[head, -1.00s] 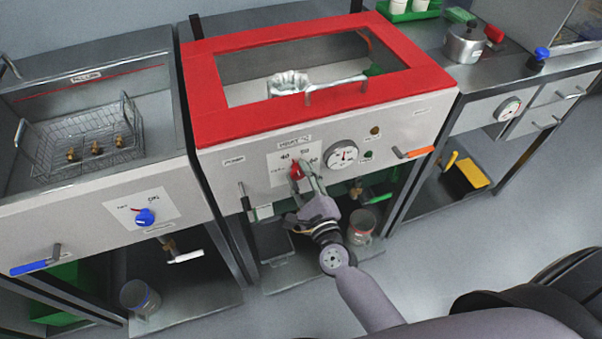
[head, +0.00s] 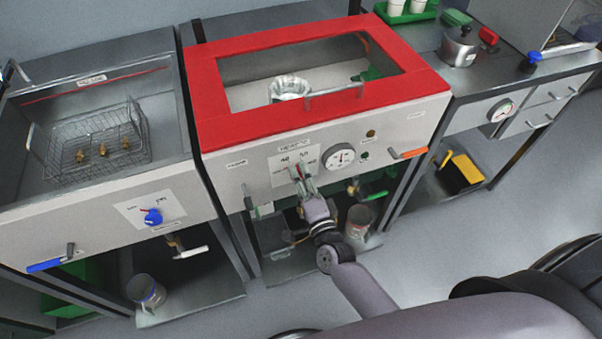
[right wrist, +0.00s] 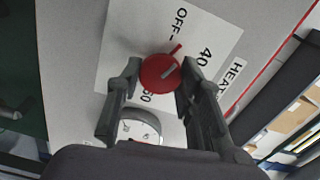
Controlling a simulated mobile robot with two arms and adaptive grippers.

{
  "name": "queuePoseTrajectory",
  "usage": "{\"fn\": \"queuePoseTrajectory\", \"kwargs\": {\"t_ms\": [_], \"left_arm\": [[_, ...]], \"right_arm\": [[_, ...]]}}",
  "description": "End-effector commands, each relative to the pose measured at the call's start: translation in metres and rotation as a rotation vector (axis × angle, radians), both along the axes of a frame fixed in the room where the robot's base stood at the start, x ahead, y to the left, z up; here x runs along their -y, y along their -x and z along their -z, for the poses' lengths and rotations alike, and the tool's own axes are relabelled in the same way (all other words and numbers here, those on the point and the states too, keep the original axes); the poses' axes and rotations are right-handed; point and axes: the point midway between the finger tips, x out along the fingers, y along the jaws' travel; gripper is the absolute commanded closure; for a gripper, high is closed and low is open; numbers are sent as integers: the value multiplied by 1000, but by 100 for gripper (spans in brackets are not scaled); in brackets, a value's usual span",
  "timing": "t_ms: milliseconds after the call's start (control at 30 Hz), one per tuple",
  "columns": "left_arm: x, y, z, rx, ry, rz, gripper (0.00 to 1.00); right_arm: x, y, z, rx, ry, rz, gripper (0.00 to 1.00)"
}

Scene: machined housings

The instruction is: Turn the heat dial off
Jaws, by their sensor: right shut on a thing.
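The heat dial (right wrist: 160,73) is a round red knob on a white scale plate on the front of the red-lidded bath. In the right wrist view its red pointer tab lies between the OFF mark (right wrist: 179,22) and the 40 mark (right wrist: 204,57). My right gripper (right wrist: 156,82) is shut on the dial, one finger on each side of it. In the head view the right gripper (head: 302,180) covers most of the dial and the lower part of its plate. My left gripper is not in view.
A round gauge (head: 338,157) sits just right of the dial. An orange-handled lever (head: 408,154) and a green-handled valve (head: 373,197) are nearby. The red lid (head: 215,100) is above. The left bath has a blue knob (head: 153,216).

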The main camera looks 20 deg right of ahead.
Motion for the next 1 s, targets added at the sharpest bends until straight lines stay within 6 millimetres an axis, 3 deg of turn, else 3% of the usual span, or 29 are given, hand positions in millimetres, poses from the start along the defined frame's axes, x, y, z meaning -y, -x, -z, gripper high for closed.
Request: {"fn": "queuePoseTrajectory", "kwargs": {"t_ms": [500,1000], "left_arm": [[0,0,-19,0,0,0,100],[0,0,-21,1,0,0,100]], "right_arm": [[-1,0,-1,11,339,-1,94],[-1,0,0,12,406,-1,94]]}}
